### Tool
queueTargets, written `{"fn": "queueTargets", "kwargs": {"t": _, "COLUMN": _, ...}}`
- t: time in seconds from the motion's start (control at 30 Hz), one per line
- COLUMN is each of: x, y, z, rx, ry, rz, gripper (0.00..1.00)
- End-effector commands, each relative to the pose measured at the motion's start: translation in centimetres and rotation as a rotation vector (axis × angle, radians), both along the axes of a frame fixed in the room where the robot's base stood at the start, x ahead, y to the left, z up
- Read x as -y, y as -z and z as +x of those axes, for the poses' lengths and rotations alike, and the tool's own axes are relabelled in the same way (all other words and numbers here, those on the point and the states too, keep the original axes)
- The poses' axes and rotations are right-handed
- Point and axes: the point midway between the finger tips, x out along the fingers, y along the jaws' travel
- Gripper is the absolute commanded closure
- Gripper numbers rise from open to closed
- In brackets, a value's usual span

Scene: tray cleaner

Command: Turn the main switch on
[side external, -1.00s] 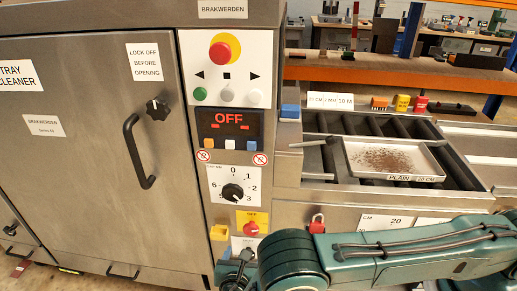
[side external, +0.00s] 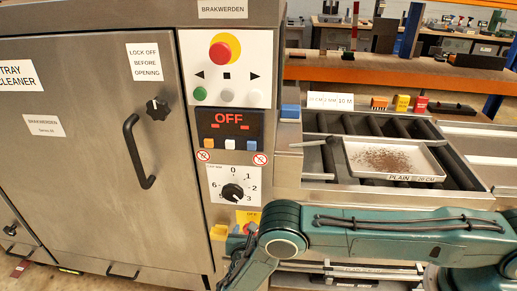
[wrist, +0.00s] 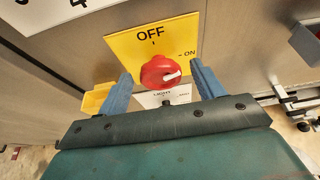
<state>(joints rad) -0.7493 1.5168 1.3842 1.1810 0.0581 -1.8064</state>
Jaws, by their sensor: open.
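The main switch is a red rotary knob (wrist: 160,70) on a yellow plate (wrist: 125,47) marked OFF at the top and ON at the right. In the wrist view the white mark on the knob points to the right, roughly below the ON label. My gripper (wrist: 160,82) is open, with one blue finger on each side of the knob; I cannot tell whether they touch it. In the side view the knob (side external: 251,229) is partly hidden by my arm, and the gripper's fingers are hard to make out. The display (side external: 229,118) reads OFF.
Above the switch are a numbered dial (side external: 233,192) and a red emergency stop (side external: 220,51). A yellow block (side external: 219,232) sits left of the switch. A tray (side external: 395,158) with brown crumbs lies on the rollers at the right.

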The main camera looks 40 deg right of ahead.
Motion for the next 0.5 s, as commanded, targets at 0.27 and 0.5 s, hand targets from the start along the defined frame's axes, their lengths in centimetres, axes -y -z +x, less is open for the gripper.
{"fn": "queueTargets", "kwargs": {"t": 0.27, "x": 0.37, "y": 0.23, "z": 0.34, "rx": 0.000, "ry": 0.000, "rz": 0.000, "gripper": 0.33}}
{"fn": "queueTargets", "kwargs": {"t": 0.5, "x": 0.36, "y": 0.22, "z": 0.33, "rx": 0.000, "ry": 0.000, "rz": 0.000, "gripper": 0.54}}
